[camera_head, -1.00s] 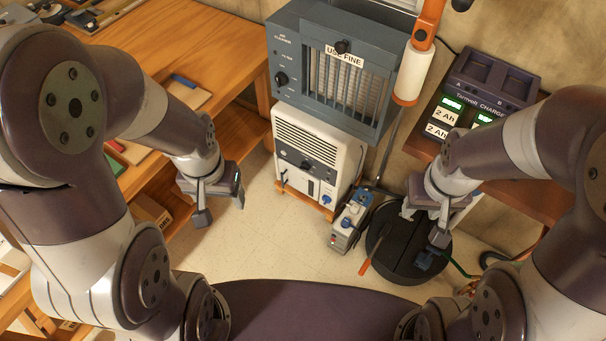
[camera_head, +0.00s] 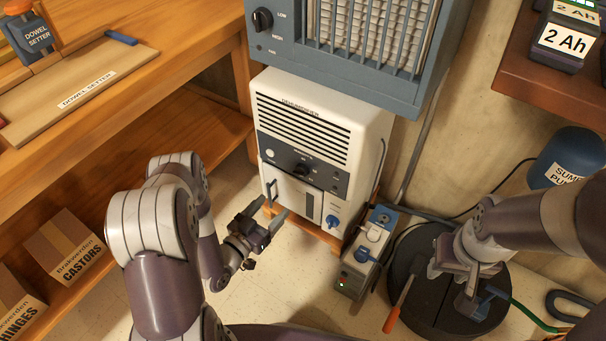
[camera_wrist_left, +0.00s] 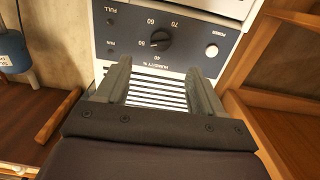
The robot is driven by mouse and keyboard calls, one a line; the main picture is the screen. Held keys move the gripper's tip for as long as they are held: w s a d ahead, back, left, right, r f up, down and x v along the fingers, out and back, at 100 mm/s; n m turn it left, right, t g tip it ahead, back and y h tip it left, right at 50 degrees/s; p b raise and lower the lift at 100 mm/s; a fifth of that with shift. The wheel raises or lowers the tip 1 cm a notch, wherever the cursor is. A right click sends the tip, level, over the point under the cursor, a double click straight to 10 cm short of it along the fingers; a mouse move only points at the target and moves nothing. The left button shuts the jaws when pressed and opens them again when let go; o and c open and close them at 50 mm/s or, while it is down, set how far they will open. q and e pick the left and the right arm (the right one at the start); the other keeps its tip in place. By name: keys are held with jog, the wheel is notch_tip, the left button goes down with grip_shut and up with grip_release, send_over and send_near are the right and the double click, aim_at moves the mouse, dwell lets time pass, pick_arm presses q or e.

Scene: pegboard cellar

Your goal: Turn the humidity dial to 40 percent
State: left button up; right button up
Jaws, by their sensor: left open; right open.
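The white dehumidifier (camera_head: 345,125) stands on a low wooden support under the blue-grey air cleaner. Its humidity dial (camera_head: 302,171) is a black knob on the dark front panel. In the left wrist view the dial (camera_wrist_left: 161,38) shows among the numbers 40, 50, 60 and 70; its pale mark appears to point near 50. My left gripper (camera_head: 272,208) is open and empty, low in front of the dehumidifier. In its wrist view the left gripper (camera_wrist_left: 158,68) has its fingers apart, with the dial beyond them. My right gripper (camera_head: 478,296) is open above the round black lid.
The wooden workbench (camera_head: 190,60) is at the left, with boxes on its lower shelf. The air cleaner (camera_head: 375,88) overhangs the dehumidifier. A small grey unit with blue plugs (camera_head: 368,245) and a round black lid (camera_head: 410,260) stand right. Floor before the dehumidifier is clear.

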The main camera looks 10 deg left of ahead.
aim_at(298, 174)
pick_arm(q)
jog(key=shift+t, duration=0.3)
jog(key=b+x, duration=0.5)
jog(key=x, duration=0.6)
jog(key=shift+w+r, duration=0.1)
jog(key=shift+w, duration=0.15)
jog(key=shift+w+d+r+b, duration=0.1)
jog(key=shift+w+r+b, duration=0.15)
jog(key=shift+w, duration=0.3)
jog(key=c, duration=1)
